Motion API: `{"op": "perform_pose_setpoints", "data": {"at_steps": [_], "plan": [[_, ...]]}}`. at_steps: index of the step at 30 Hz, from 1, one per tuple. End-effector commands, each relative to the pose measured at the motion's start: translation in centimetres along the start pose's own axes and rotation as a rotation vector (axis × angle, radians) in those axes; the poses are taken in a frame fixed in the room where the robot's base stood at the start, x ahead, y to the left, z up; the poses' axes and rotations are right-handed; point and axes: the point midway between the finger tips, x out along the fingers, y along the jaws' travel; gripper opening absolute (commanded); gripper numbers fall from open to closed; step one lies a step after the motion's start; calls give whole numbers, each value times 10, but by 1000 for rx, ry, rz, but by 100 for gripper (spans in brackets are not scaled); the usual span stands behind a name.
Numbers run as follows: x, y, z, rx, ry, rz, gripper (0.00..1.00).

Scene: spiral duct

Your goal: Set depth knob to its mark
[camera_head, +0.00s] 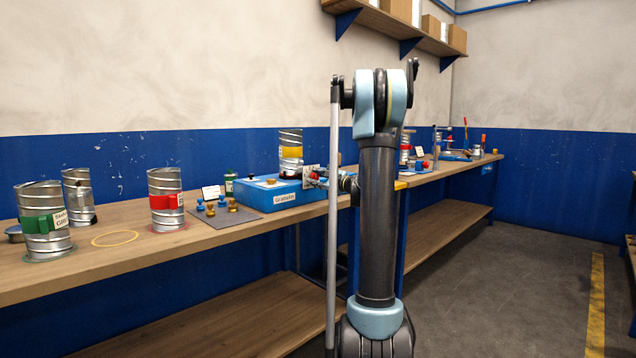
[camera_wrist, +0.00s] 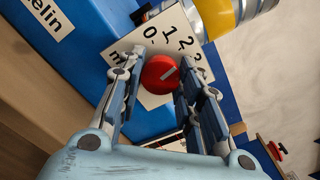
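The red depth knob (camera_wrist: 160,74) sits on a white scale plate (camera_wrist: 150,98) with black numbers along its upper edge. A short pale line on the knob slants towards the upper right; which mark it meets is unclear. My gripper (camera_wrist: 161,64) has one finger on each side of the knob, with little or no gap showing, so I cannot tell whether it grips.
A grey mat (camera_head: 222,219) with small blue and brass parts lies to the left. Ducts with red (camera_head: 165,201) and green (camera_head: 42,222) bands stand farther left on the wooden bench (camera_head: 150,246).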

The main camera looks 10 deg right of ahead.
Motion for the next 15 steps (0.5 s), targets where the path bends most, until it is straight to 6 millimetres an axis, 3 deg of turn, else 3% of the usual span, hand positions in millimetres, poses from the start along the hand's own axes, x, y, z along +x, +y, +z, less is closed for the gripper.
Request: {"op": "perform_pose_setpoints", "data": {"at_steps": [15], "plan": [[0, 0, 0, -49, 0, 1, 8]]}}
